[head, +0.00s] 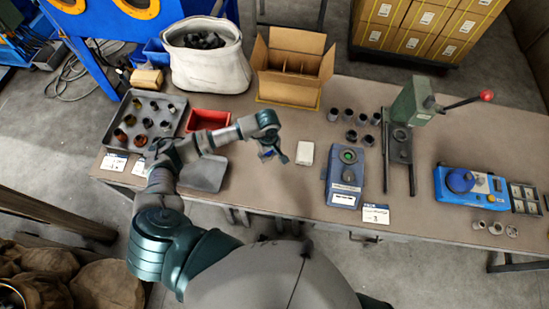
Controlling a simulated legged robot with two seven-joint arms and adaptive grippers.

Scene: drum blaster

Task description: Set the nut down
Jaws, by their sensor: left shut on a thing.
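My left gripper (272,153) hangs over the brown workbench (300,190), between the grey flat plate and the small white block. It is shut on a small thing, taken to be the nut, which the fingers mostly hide. The nut's shape and its gap to the bench are too small to tell. My right gripper is out of view.
A white block (305,153) and a blue device with a round green top (345,178) are right of the gripper. Left are a grey plate (205,174), a red bin (207,120) and a parts tray (112,135). A lever press (399,140) stands further right.

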